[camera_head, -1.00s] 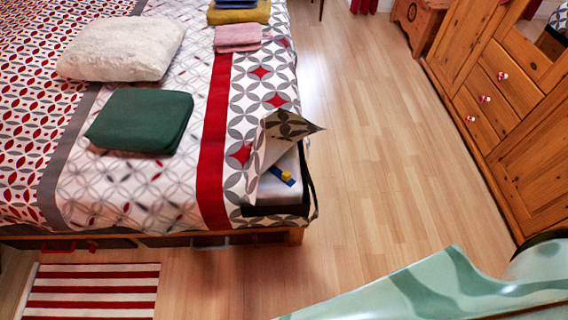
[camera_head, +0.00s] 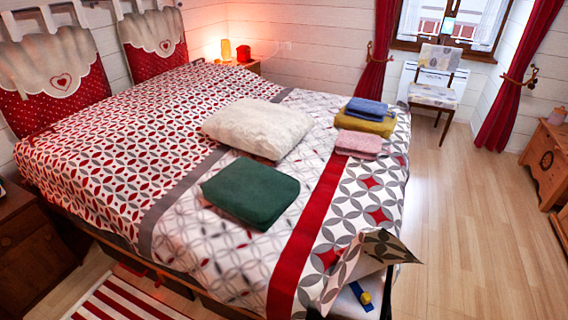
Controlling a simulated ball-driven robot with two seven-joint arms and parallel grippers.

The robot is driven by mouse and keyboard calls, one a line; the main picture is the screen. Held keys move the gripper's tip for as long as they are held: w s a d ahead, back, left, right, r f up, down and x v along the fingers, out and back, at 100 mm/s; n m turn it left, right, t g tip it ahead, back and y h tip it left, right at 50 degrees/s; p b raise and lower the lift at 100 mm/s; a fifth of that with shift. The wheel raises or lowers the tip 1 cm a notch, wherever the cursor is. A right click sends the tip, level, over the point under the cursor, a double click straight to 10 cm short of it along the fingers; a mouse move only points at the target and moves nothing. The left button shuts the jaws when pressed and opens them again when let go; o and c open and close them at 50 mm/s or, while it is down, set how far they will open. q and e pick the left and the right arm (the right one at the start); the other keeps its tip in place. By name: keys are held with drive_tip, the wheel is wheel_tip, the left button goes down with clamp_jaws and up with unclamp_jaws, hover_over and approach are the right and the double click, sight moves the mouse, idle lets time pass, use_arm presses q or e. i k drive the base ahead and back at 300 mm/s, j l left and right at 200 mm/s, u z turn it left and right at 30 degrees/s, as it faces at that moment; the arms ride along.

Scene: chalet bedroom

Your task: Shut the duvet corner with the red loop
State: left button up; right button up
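The patterned duvet (camera_head: 300,215) covers the bed. Its near right corner (camera_head: 375,252) is folded up and stands open in a stiff flap with a grey underside. Beneath the flap, a pale mattress corner (camera_head: 347,300) shows with a small blue and yellow item (camera_head: 361,295) on it. I cannot make out a red loop at this corner. Neither of my grippers is in view.
On the bed are a white fluffy pillow (camera_head: 258,127), a green folded cloth (camera_head: 250,192), and stacked blue, yellow and pink cloths (camera_head: 366,118). A chair (camera_head: 436,88) stands by the window. The wooden floor (camera_head: 470,210) right of the bed is clear.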

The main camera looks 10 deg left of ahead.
sight(371, 250)
drive_tip(key=k+j, duration=0.1)
drive_tip(key=j, duration=0.8)
drive_tip(key=k+j, duration=0.15)
drive_tip(key=j, duration=0.7)
drive_tip(key=k+j, duration=0.15)
drive_tip(key=j, duration=0.3)
drive_tip(key=z, duration=0.05)
